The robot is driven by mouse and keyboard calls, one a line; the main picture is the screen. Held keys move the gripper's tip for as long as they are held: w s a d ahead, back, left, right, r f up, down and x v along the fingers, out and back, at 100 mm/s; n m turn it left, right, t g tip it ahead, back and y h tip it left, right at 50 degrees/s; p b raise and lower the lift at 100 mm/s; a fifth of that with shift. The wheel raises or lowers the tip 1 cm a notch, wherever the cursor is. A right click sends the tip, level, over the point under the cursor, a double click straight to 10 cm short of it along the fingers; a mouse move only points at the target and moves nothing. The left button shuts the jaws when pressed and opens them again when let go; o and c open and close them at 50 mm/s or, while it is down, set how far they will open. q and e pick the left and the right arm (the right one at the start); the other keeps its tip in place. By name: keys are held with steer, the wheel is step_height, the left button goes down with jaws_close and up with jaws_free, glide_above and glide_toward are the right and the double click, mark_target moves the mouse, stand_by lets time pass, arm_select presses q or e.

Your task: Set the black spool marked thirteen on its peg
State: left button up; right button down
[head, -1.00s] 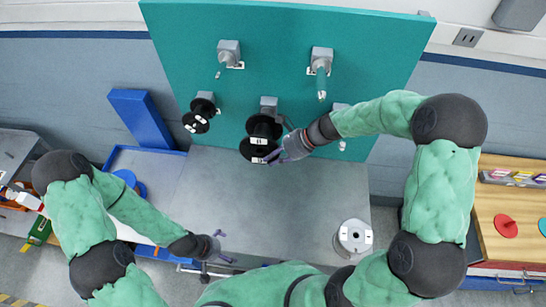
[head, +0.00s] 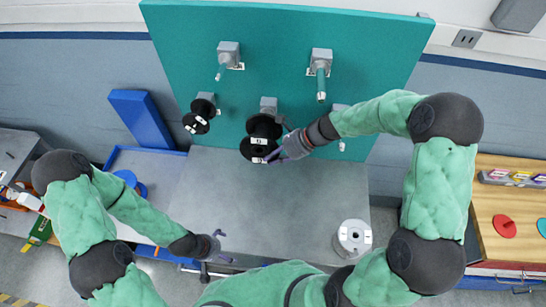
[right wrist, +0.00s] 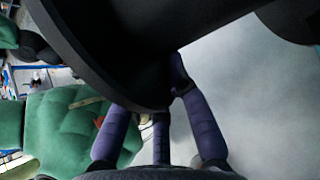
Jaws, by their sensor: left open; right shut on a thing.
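A large black spool (head: 254,151) with white labels is at the middle lower peg mount (head: 268,103) on the teal board. Its axis points out from the board; the labels are too small to read. The spool hides the peg, so I cannot tell how far it is around it. My right gripper (head: 275,157) is shut on the spool's front rim at its right side. In the right wrist view the dark spool (right wrist: 110,45) fills the top, with purple fingers (right wrist: 160,125) at its rim. My left gripper (head: 217,247) is open and empty above the table's front left.
A smaller black spool (head: 196,123) hangs on the lower left peg. Two upper pegs (head: 229,57) (head: 320,72) are bare. A pale grey spool (head: 353,239) stands on the grey table (head: 275,205) at right. The middle of the table is clear.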

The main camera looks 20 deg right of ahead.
steer(key=shift+w+d+f+p, duration=0.1)
steer(key=shift+w+d+p, duration=0.15)
steer(key=shift+w, duration=0.4)
steer(key=shift+w+d+f+p, duration=0.15)
steer(key=shift+w+d, duration=0.15)
steer(key=shift+w, duration=0.3)
steer(key=shift+r, duration=0.1)
stand_by(0.3)
steer(key=shift+w+d+p, duration=0.1)
steer(key=shift+w+p, duration=0.1)
steer(key=shift+p, duration=0.1)
steer(key=shift+w+d+f+p, duration=0.1)
steer(key=shift+w+d+p, duration=0.1)
steer(key=shift+w, duration=0.35)
steer(key=shift+w+d+f+p, duration=0.1)
steer(key=shift+w+d+p, duration=0.1)
steer(key=shift+w, duration=0.3)
steer(key=shift+w, duration=0.15)
stand_by(0.7)
steer(key=shift+w+d, duration=0.15)
steer(key=shift+w+d+f+p, duration=0.1)
steer(key=shift+w+d+p, duration=0.1)
steer(key=shift+w+p, duration=0.25)
